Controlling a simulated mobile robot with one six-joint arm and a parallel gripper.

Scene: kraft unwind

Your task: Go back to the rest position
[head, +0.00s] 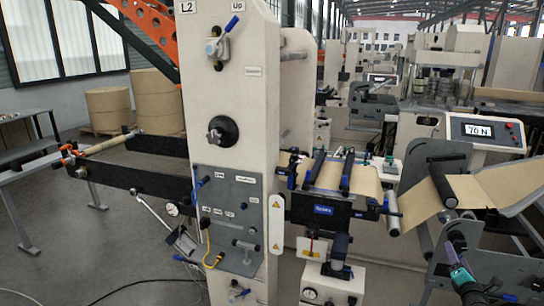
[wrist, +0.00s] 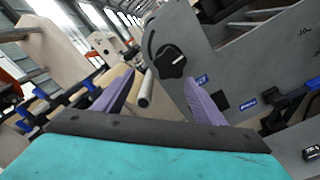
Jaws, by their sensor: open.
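My gripper (head: 458,245) shows at the lower right of the head view, with teal and purple parts. It is in front of the grey machine frame at the kraft paper web (head: 470,190). In the wrist view my gripper (wrist: 159,79) has its two purple fingers spread apart, with nothing held between them. A grey roller end (wrist: 146,90) and a black knob (wrist: 171,61) on a grey side plate (wrist: 205,55) appear beyond the fingers. I cannot tell how far the fingertips are from them.
A cream machine column (head: 240,120) with a grey control panel (head: 226,210) stands left of centre. A display reading 70 N (head: 480,131) is at the right. Kraft rolls (head: 108,108) stand at the back left. Open floor (head: 110,250) lies at the lower left.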

